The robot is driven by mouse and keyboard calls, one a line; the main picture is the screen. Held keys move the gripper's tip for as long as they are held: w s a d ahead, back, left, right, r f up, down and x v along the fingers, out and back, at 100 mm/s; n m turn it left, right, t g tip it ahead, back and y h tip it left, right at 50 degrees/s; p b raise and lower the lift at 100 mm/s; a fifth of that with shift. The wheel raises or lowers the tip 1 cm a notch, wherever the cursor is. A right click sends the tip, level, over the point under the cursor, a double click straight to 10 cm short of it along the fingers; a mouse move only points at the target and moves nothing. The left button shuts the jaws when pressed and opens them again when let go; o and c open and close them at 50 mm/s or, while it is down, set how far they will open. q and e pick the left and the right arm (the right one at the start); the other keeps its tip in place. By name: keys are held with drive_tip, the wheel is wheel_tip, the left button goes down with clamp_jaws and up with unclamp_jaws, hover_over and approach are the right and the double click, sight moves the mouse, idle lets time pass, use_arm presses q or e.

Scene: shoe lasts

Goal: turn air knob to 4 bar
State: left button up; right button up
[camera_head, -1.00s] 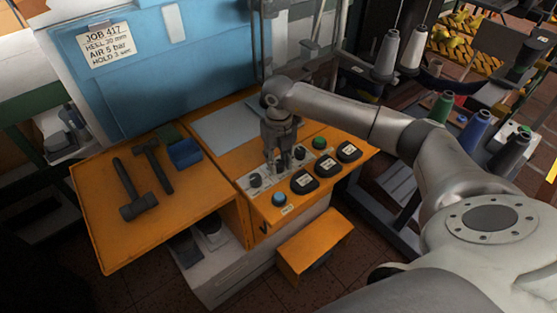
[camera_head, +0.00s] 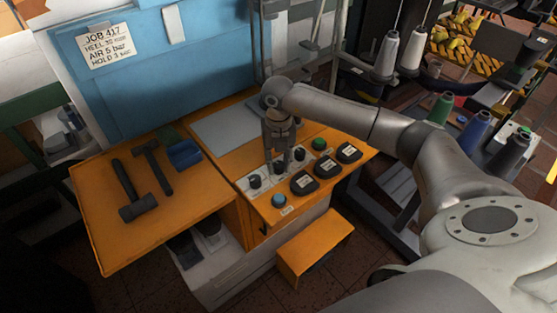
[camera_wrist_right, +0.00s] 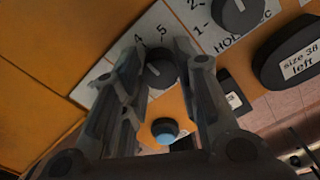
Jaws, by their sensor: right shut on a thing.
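The air knob (camera_wrist_right: 160,72) is a dark round knob on a white scale plate (camera_wrist_right: 103,73). The numbers 4 and 5 show beside it in the right wrist view. My right gripper (camera_wrist_right: 158,58) is shut on this knob, with one finger on each side. The exact pointer direction is hard to tell. In the head view my right gripper (camera_head: 278,165) points down onto the middle of the knob row and mostly hides the knob. My left gripper is not in view.
The hold knob (camera_wrist_right: 236,14) is close by. Beside the row are a blue button (camera_head: 279,200), a green button (camera_head: 319,144) and several dark size-labelled pads (camera_head: 304,182). Hammers (camera_head: 137,207) lie on the orange table (camera_head: 100,225).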

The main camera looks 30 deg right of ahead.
sight(279, 164)
drive_tip(key=o, duration=1)
wheel_tip(279, 164, up, 12)
drive_tip(key=shift+r, duration=0.1)
idle(0.4)
